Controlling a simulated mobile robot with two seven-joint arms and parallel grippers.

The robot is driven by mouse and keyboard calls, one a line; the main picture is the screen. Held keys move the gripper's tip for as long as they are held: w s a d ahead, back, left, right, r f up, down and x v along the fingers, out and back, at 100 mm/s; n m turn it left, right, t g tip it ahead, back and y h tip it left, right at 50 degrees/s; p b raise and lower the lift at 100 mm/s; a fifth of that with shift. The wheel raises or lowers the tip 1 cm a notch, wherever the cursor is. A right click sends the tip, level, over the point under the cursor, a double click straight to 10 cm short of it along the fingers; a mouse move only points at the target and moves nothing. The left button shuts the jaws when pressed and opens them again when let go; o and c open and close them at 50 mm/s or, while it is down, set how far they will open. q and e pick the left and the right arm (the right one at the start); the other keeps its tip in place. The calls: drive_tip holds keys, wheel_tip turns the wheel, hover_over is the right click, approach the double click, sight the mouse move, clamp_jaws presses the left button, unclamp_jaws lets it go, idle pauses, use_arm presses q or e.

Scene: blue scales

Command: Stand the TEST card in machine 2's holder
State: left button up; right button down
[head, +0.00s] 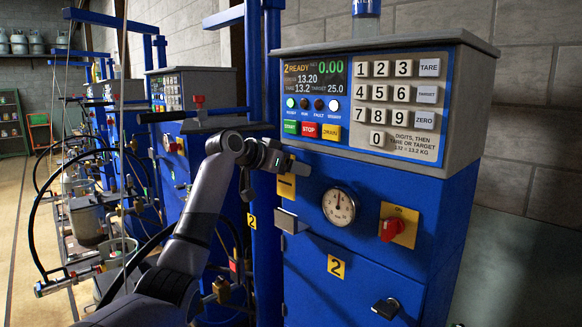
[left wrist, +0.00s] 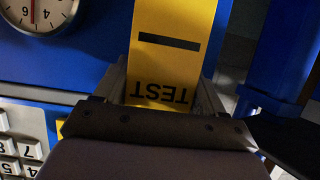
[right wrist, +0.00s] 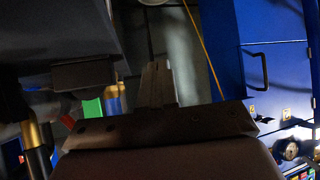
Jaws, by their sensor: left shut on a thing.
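The yellow TEST card (left wrist: 175,68) is held between the fingers of my left gripper (left wrist: 165,92); its lettering appears upside down in the left wrist view. In the head view my left gripper (head: 288,165) is shut on the card's upper part, and the card (head: 287,187) hangs upright against machine 2's blue front. The grey metal holder (head: 288,221) is on that front just below the card, with a small gap between them. My right gripper (right wrist: 158,85) shows only in the right wrist view, fingers together, with nothing visible between them.
Machine 2's panel (head: 365,103) juts out above. A blue cabinet (right wrist: 275,70) shows in the right wrist view.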

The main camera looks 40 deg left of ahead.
sight(285, 197)
use_arm(q)
drive_tip(key=shift+f, duration=0.1)
drive_tip(key=shift+f, duration=1.35)
drive_tip(key=shift+f+b, duration=0.95)
drive_tip(key=shift+f, duration=0.8)
drive_tip(key=shift+f, duration=0.15)
drive_tip(key=shift+f+b, duration=0.5)
drive_tip(key=shift+f, duration=0.3)
drive_tip(key=o, duration=1.1)
drive_tip(key=shift+s+r, duration=0.15)
drive_tip(key=shift+s, duration=0.05)
